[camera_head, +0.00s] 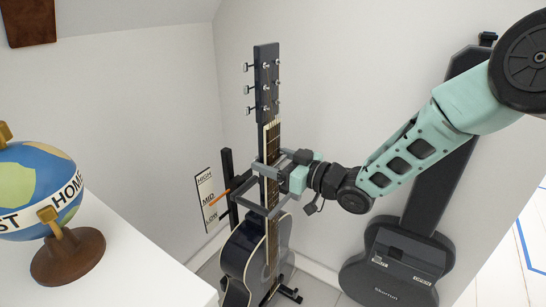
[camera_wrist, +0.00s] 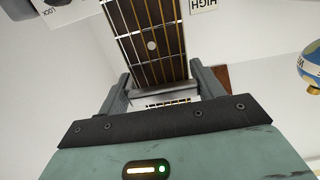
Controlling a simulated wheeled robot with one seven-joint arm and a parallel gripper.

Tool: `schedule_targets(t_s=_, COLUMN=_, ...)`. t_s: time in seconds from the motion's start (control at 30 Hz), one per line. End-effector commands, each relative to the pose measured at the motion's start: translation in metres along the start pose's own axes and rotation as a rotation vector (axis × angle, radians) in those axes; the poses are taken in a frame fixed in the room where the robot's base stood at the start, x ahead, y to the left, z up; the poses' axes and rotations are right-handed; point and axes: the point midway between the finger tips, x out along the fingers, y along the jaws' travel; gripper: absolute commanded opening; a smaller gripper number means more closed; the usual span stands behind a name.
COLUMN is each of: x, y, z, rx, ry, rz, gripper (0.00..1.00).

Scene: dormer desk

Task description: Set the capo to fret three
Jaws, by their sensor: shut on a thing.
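A dark guitar (camera_head: 238,255) stands upright, its headstock (camera_head: 266,85) at the top and its fretboard facing right. My gripper (camera_head: 262,187) reaches in from the right, with one grey finger on each side of the neck. In the wrist view my gripper (camera_wrist: 163,88) is shut on the capo (camera_wrist: 165,93), which shows as a grey bar across the neck between the fingers. The fretboard (camera_wrist: 145,35) with strings and one pale dot shows beyond the bar. In the head view the fingers hide most of the capo, and I cannot tell which fret it is at.
A dark guitar-shaped case (camera_head: 400,265) leans at right. A globe (camera_head: 40,190) stands on a white desk (camera_head: 140,270) at left. Walls close off the back.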

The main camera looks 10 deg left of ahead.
Motion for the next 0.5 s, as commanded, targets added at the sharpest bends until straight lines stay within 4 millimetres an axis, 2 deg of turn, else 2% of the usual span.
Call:
schedule_targets(t_s=0.13, x=0.0002, y=-0.0015, z=-0.0007, rx=0.002, ry=-0.001, rz=-0.003, gripper=0.26)
schedule_targets(t_s=0.17, x=0.0002, y=-0.0016, z=-0.0007, rx=0.002, ry=-0.001, rz=-0.003, gripper=0.72)
schedule_targets(t_s=0.2, x=0.0002, y=-0.0015, z=-0.0007, rx=0.002, ry=-0.001, rz=-0.003, gripper=0.83)
schedule_targets(t_s=0.5, x=-0.0008, y=-0.0006, z=-0.0011, rx=0.001, ry=-0.001, rz=-0.001, gripper=0.84)
